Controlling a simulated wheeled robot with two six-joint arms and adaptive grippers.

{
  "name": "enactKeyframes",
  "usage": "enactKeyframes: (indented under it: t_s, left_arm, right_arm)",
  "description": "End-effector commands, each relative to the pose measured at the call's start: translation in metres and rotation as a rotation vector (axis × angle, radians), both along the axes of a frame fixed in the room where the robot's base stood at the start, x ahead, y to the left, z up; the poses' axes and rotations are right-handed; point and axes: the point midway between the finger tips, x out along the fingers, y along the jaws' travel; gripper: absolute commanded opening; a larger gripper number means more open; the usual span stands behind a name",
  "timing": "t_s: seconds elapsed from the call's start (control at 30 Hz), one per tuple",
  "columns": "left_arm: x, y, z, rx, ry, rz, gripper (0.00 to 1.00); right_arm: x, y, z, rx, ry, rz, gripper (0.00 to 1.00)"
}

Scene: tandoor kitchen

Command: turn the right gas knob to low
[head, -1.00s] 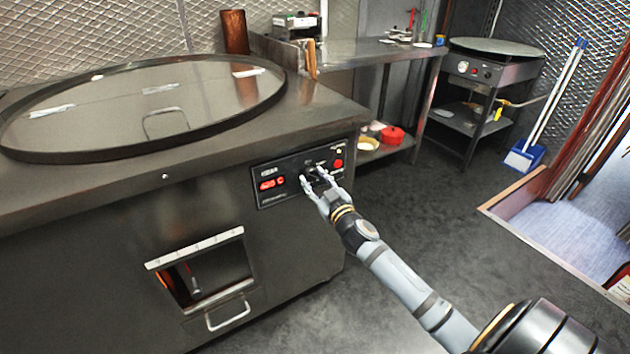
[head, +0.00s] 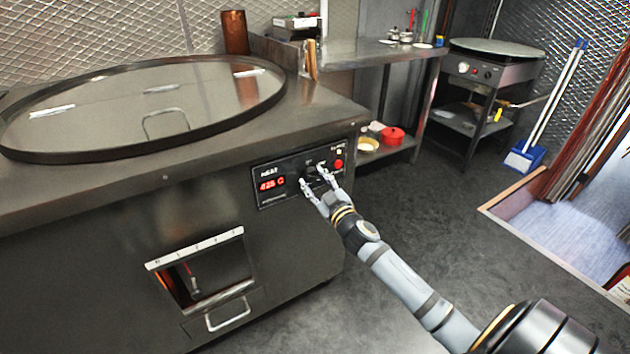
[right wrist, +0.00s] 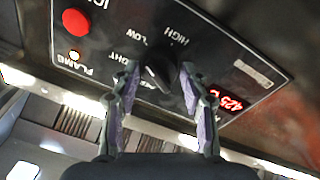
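The black gas knob (right wrist: 157,76) sits on the tandoor's dark control panel (head: 262,200), with a pale pointer line on its face. Words including HIGH, LOW and LIGHT are printed around it. In the right wrist view the pointer slants to the upper left, roughly toward LOW and LIGHT; its exact setting is hard to tell. My right gripper (head: 313,177) is at the panel. In the right wrist view its two fingers (right wrist: 160,72) stand on either side of the knob, with visible gaps, so it looks open. My left gripper is not in view.
A red display (head: 272,184) reads about 425 C. The round tandoor lid (head: 90,100) covers the top.

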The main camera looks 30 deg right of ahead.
Motion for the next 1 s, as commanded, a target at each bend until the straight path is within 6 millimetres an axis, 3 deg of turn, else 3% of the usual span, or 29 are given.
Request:
enactKeyframes:
  t_s: [0.1,0.47,0.63,1.0]
  left_arm:
    - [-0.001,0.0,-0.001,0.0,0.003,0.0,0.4]
    - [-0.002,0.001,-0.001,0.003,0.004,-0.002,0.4]
    - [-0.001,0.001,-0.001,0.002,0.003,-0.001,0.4]
    - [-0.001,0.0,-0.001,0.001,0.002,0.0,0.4]
  right_arm:
    - [0.0,0.0,0.0,0.0,0.0,0.0,0.62]
    - [-0.004,0.0,0.0,-0.001,0.0,0.001,0.62]
    - [-0.027,0.002,-0.002,-0.004,0.002,0.003,0.62]
    - [-0.102,0.005,-0.009,-0.008,0.004,0.005,0.62]
